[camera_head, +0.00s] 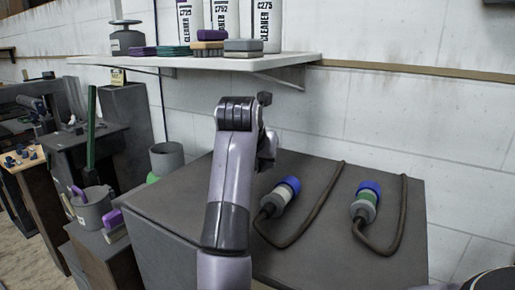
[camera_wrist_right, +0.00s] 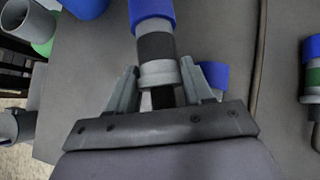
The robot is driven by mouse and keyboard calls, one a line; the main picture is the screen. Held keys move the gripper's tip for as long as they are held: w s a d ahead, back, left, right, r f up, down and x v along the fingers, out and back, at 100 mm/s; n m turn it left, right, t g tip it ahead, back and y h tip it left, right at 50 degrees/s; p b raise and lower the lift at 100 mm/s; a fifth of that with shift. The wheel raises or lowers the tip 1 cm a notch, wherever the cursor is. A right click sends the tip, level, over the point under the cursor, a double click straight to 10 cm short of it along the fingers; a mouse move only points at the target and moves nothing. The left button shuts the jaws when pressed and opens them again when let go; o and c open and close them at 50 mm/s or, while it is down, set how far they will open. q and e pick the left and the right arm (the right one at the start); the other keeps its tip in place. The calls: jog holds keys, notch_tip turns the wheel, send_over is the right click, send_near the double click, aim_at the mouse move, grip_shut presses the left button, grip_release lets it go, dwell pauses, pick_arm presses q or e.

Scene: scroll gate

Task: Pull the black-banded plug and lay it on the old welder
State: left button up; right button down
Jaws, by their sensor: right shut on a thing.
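My right gripper (camera_wrist_right: 158,92) is shut on the black-banded plug (camera_wrist_right: 156,47), which has a blue end, a black band and a grey collar between the fingers. In the head view my right arm hides the fingers and the held plug. A blue-ended connector (camera_head: 280,197) lies on the dark grey cabinet (camera_head: 165,207), and its blue end (camera_wrist_right: 215,76) shows beside the right finger in the wrist view. A green-banded connector (camera_head: 366,203) lies further right. I cannot tell which thing is the old welder. My left gripper is not in view.
Brown cables (camera_head: 402,222) loop on the cabinet top. A white shelf (camera_head: 200,62) with bottles and brushes hangs on the wall above. A grey cup (camera_head: 166,158) stands at the cabinet's left; a bucket (camera_head: 92,210) and benches lie further left. The cabinet's front left top is clear.

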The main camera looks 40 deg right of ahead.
jog(key=shift+w+a+f, duration=0.1)
jog(key=shift+a+f, duration=0.05)
jog(key=shift+f, duration=0.1)
jog(key=shift+f+b, duration=2.05)
jog(key=shift+f, duration=0.65)
jog(key=shift+c, duration=1.9)
grip_release()
